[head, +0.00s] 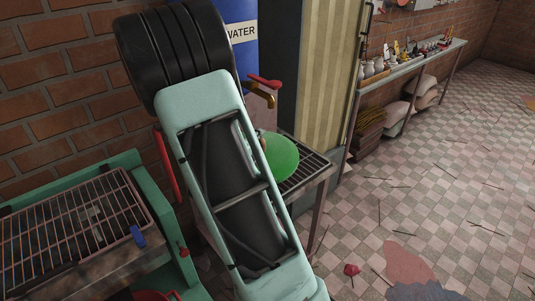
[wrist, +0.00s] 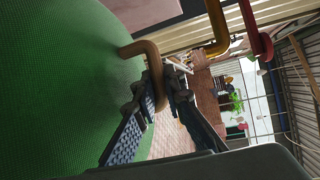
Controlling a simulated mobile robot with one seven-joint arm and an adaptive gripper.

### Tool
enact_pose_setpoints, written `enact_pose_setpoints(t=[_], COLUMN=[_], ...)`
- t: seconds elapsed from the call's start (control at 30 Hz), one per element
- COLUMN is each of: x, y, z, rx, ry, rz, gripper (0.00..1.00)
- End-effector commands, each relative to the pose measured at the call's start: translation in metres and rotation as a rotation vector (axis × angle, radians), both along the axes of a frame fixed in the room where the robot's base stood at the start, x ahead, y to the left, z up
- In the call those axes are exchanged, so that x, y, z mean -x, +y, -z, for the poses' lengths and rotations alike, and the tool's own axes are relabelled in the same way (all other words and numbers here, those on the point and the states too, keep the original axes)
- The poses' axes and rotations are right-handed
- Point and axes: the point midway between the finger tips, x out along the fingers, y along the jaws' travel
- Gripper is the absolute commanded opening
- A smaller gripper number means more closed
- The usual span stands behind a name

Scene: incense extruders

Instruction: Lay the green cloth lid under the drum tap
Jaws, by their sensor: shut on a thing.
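The green cloth lid (head: 281,157) shows in the head view as a round green patch beside my arm, over the slatted stand (head: 313,166) below the drum tap (head: 262,93). In the wrist view the lid (wrist: 60,80) fills the left side, with a tan loop handle (wrist: 153,60). My gripper (wrist: 160,95) is shut on that handle. The brass tap (wrist: 217,30) and its red lever (wrist: 258,35) are close by at the top of the wrist view. My arm hides part of the lid and the gripper in the head view. I cannot tell whether the lid touches the stand.
The blue drum (head: 241,52) labelled WATER stands behind the tap. A green bench with a wire grate (head: 70,232) is at the left. A long shelf (head: 410,63) with small items runs along the right wall. The tiled floor at right has scattered sticks and stains.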

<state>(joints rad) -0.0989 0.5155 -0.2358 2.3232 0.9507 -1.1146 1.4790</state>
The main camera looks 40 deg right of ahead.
Motion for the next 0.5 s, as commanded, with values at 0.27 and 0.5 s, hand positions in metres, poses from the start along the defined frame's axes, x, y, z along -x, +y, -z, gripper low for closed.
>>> enact_pose_setpoints(t=[0.27, 0.5], x=[-0.015, -0.021], y=[-0.035, -0.046], z=[0.042, 0.056], rx=[0.002, 0.001], ry=[0.003, -0.001], rz=[0.001, 0.000], gripper=[0.00, 0.00])
